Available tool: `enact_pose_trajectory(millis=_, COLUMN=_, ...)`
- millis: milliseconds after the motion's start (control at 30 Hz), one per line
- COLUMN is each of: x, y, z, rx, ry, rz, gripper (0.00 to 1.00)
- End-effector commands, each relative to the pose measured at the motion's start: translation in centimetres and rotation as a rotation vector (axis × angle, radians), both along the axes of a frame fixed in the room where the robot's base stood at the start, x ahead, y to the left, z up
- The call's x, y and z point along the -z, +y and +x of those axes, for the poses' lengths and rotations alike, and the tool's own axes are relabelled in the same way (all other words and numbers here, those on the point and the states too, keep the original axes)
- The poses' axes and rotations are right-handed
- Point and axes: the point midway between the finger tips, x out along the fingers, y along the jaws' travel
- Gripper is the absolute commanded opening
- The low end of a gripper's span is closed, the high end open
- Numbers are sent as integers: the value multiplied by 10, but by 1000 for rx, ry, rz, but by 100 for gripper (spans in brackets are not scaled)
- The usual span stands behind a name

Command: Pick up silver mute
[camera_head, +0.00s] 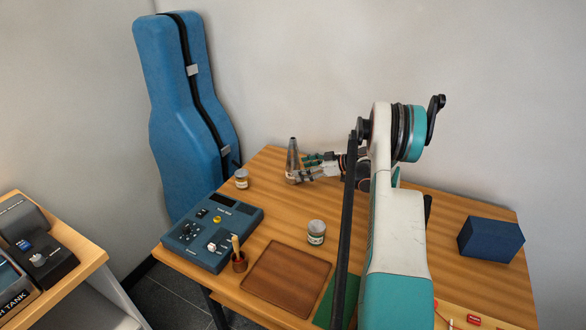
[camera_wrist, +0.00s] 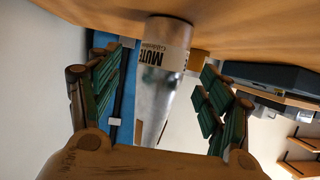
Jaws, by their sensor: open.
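The silver mute (camera_head: 292,158) is a tall metal cone. It stands upright, narrow end up, near the far edge of the wooden table. In the wrist view, which looks upside down, the mute (camera_wrist: 160,85) shows a pale label reading "MUTE" near its wide base. My gripper (camera_head: 302,168) reaches in from the right at the mute's lower part. In the wrist view my gripper (camera_wrist: 161,68) is open, with one green-padded finger on each side of the mute. Gaps show between both fingers and the mute. The palm hides the cone's tip in that view.
A blue instrument case (camera_head: 180,110) stands behind the table's left end.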

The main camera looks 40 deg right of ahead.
Motion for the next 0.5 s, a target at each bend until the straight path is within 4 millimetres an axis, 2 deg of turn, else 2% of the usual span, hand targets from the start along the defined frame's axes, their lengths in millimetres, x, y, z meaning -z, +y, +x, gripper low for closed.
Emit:
enact_pose_trajectory(millis=167, x=6, y=5, z=7, rx=0, ry=0, rz=0, gripper=72)
enact_pose_trajectory(millis=333, x=20, y=17, z=24, rx=-2, ry=0, rz=0, gripper=72)
enact_pose_trajectory(millis=500, x=25, y=24, z=40, rx=0, ry=0, rz=-1, gripper=72)
